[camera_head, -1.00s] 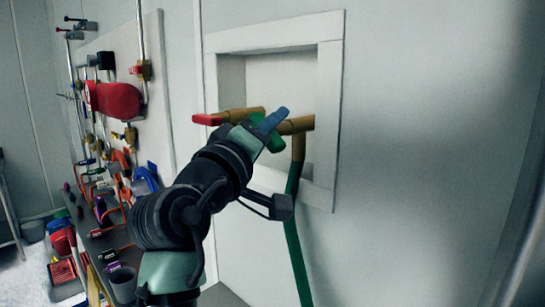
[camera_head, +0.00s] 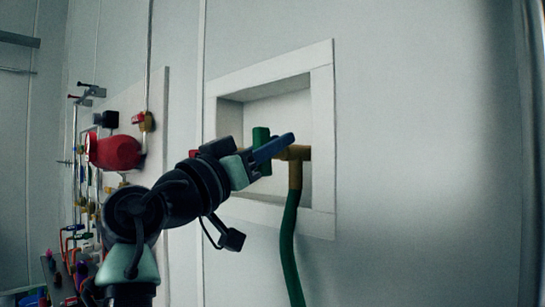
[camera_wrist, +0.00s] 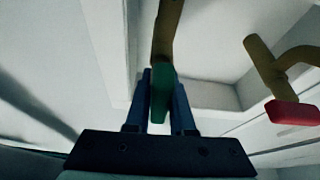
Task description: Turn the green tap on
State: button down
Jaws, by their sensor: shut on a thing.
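The green tap handle (camera_head: 261,134) stands roughly upright in the recessed wall box, on a brass pipe (camera_head: 293,154). My gripper (camera_head: 276,148) is at the handle, with its blue fingers reaching into the box opening. In the wrist view the green handle (camera_wrist: 161,97) sits between the two blue fingers of my gripper (camera_wrist: 163,82), which are shut on it. The brass pipe (camera_wrist: 166,30) runs up from the handle there. Part of the handle and pipe is hidden behind my gripper in the head view.
A red tap handle (camera_wrist: 293,112) on another brass pipe (camera_wrist: 264,62) is to the right in the wrist view. A green hose (camera_head: 289,240) hangs from the brass outlet. The white box frame (camera_head: 322,120) surrounds the taps. A board with valves and a red device (camera_head: 115,151) is left.

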jog(key=shift+f+m+g+h, duration=0.1)
jog(key=shift+m+g+h, duration=0.35)
jog(key=shift+m, duration=0.35)
jog(key=c, duration=0.8)
grip_release()
jog(key=b+v, duration=0.3)
jog(key=v, duration=1)
jog(key=shift+d+b, duration=0.15)
jog(key=shift+b, duration=0.15)
